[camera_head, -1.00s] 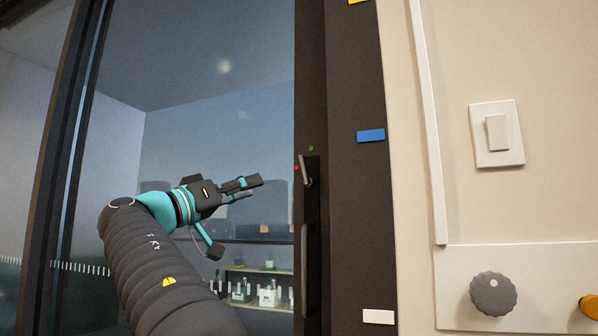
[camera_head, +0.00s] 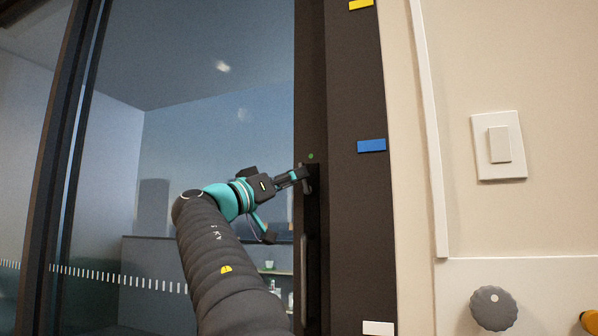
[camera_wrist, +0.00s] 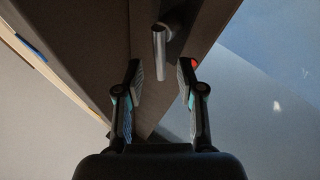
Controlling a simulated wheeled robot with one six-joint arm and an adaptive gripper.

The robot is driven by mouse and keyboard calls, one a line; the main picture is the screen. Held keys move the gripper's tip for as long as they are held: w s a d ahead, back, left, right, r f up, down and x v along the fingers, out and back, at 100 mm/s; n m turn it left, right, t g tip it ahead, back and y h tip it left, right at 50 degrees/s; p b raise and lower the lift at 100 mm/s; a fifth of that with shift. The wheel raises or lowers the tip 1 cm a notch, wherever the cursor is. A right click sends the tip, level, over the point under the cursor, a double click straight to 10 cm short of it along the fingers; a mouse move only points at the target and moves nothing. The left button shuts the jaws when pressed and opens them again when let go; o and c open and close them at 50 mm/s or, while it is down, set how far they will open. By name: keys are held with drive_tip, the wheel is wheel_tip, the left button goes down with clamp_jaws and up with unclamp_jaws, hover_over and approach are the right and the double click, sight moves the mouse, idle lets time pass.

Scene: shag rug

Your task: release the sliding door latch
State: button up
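The sliding door (camera_head: 311,70) is glass in a dark frame, with a long vertical handle (camera_head: 304,265) low on its edge. The latch (camera_wrist: 160,48) is a short metallic lever on a dark plate. In the wrist view its free end lies between the lines of my two fingers, just ahead of the tips and apart from them. My gripper (camera_wrist: 161,78) is open and empty. In the head view my gripper (camera_head: 301,176) is at the latch and hides most of it. A green dot (camera_head: 310,156) sits above the latch, and a red dot (camera_wrist: 194,63) shows by my right finger.
A white light switch (camera_head: 499,145), a grey knob (camera_head: 493,308) and an orange knob (camera_head: 592,322) are on the wall to the right. Blue (camera_head: 371,145), yellow (camera_head: 361,4) and white (camera_head: 378,328) tags mark the dark door post.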

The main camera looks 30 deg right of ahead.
drive_tip(key=shift+x, duration=1.1)
clamp_jaws()
drive_tip(key=m+p, duration=0.1)
drive_tip(key=m+g+y+p, duration=0.1)
drive_tip(key=m, duration=0.1)
drive_tip(key=shift+s+d+r+g, duration=0.2)
drive_tip(key=shift+s+g, duration=0.1)
unclamp_jaws()
